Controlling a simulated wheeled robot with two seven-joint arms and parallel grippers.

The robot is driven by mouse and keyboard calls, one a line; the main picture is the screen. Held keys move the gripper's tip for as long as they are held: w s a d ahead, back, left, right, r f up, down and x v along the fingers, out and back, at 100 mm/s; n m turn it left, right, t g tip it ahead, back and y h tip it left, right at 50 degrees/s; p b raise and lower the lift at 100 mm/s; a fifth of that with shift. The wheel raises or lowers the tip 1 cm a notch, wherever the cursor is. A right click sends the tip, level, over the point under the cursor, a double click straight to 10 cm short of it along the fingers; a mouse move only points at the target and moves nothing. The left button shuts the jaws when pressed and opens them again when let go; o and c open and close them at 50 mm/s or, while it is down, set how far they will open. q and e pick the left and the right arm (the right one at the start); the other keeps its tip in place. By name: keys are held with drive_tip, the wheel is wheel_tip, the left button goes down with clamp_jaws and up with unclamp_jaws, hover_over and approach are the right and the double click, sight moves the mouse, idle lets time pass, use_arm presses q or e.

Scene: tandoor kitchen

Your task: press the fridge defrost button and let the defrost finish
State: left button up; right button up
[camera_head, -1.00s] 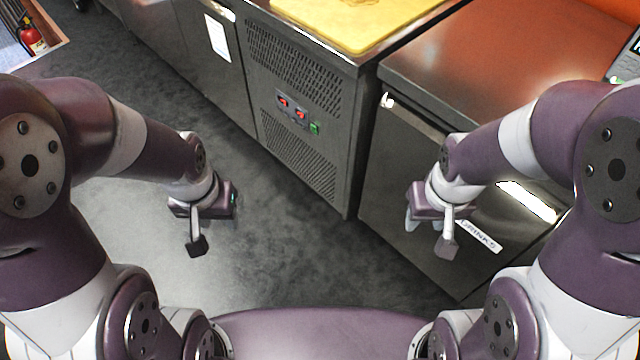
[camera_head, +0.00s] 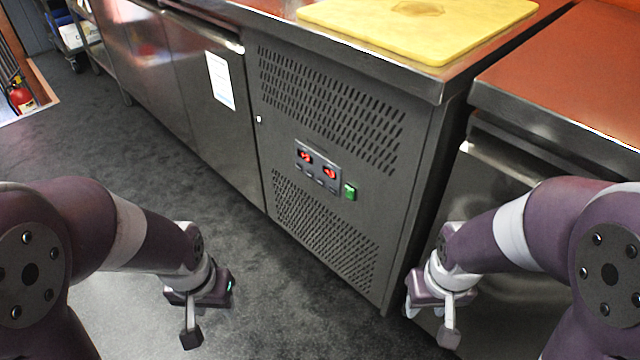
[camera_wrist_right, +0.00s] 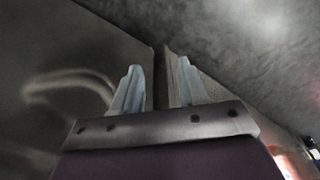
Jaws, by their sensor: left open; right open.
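The fridge's control panel (camera_head: 318,166) is on the steel vented front of the counter, between two grilles. It has two red lit displays, small buttons below them and a green switch (camera_head: 350,191) at its right. The button labels are too small to read. My left gripper (camera_head: 197,312) is open and empty, low over the floor, left of and apart from the panel. My right gripper (camera_head: 430,314) is open and empty, right of and below the panel, in front of the neighbouring steel cabinet. Its two fingers show apart in the right wrist view (camera_wrist_right: 159,88). Neither gripper touches the panel.
A yellow cutting board (camera_head: 420,28) lies on the counter top. A steel cabinet (camera_head: 490,190) with a reddish top stands at the right. A paper sheet (camera_head: 220,80) is on a door at the left. A fire extinguisher (camera_head: 22,98) stands far left. The grey floor (camera_head: 130,150) is clear.

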clamp_jaws()
idle(1.8)
